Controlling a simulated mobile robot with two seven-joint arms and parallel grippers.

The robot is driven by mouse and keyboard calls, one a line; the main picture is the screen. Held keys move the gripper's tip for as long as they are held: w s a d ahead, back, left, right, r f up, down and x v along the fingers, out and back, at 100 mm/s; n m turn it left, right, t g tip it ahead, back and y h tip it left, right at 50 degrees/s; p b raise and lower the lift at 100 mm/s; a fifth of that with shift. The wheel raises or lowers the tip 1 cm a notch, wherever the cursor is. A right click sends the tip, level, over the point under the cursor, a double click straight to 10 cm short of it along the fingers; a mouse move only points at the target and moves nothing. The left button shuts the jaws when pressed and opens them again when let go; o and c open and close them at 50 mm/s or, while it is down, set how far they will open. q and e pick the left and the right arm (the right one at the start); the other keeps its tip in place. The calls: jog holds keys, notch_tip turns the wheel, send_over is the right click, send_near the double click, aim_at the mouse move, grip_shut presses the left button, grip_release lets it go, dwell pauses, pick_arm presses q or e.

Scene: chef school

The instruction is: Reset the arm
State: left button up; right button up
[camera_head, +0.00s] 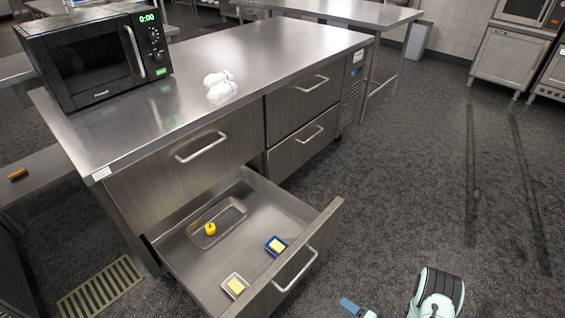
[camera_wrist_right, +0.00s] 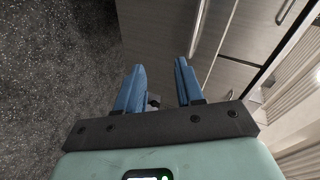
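My right gripper (camera_head: 352,306) shows at the bottom edge of the head view, in front of and to the right of the open drawer, with part of my pale arm beside it. In the right wrist view its two blue fingers (camera_wrist_right: 160,72) stand apart with nothing between them. The cabinet fronts and dark floor lie beyond the fingers. It touches nothing that I can see. My left gripper is in neither view.
The lower left drawer (camera_head: 326,222) stands pulled out. A microwave (camera_head: 92,58) stands on the counter (camera_head: 270,45). The floor at right is clear.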

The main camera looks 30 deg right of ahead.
jog(key=w+a+f+n+g+h, duration=0.1)
jog(key=w+a+f+n+g, duration=0.15)
jog(key=a, duration=0.45)
jog(key=s+a+r+n+g, duration=0.1)
jog(key=s+a+n+g, duration=0.3)
jog(key=a, duration=0.4)
jog(key=s+a+r+n+g, duration=0.1)
jog(key=s+a+g, duration=0.4)
jog(key=a, duration=0.4)
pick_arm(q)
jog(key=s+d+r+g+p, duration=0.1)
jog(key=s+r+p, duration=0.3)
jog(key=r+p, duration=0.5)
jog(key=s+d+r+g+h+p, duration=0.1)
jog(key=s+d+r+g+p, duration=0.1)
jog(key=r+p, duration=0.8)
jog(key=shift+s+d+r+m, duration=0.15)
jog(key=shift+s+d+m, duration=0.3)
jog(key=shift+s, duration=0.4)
pick_arm(e)
jog(key=s+a+r+g, duration=0.1)
jog(key=s+r, duration=0.3)
jog(key=r, duration=0.5)
jog(key=s+a+r+g+y, duration=0.1)
jog(key=s+r, duration=0.3)
jog(key=r, duration=0.5)
jog(key=shift+a+r+n+g+y, duration=0.3)
jog(key=shift+a+n+g, duration=0.05)
jog(key=shift+a, duration=0.1)
